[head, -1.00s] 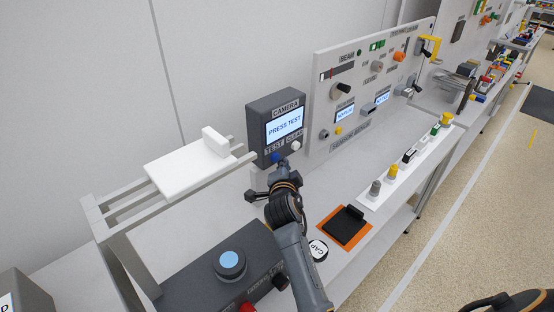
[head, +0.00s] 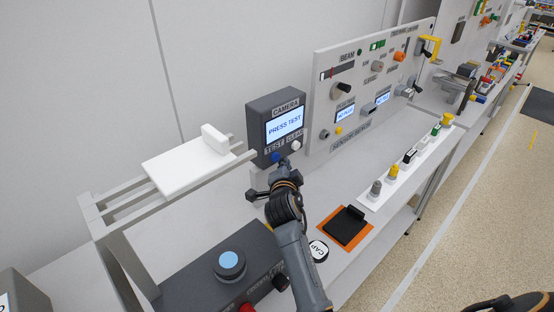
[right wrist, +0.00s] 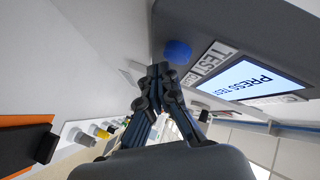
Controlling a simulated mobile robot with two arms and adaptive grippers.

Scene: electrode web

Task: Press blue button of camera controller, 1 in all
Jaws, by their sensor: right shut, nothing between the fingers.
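The camera controller (head: 262,113) is a dark grey box with a lit screen reading "PRESS TEST". Its blue button (head: 276,157) sits below the screen by the TEST label, and a white button (head: 295,146) sits by CLEAR. My right gripper (head: 283,164) is shut and empty, right in front of the blue button and partly below it. In the right wrist view the blue button (right wrist: 177,52) shows just beyond the shut fingertips (right wrist: 160,70), a little to their upper right. I cannot tell whether they touch. My left gripper is not in view.
A white plate (head: 185,165) on rails stands left of the controller. A grey box with a light-blue round button (head: 229,260) is in front. An orange pad (head: 325,225), a CAP disc (head: 318,251) and a sensor panel (head: 330,80) lie to the right.

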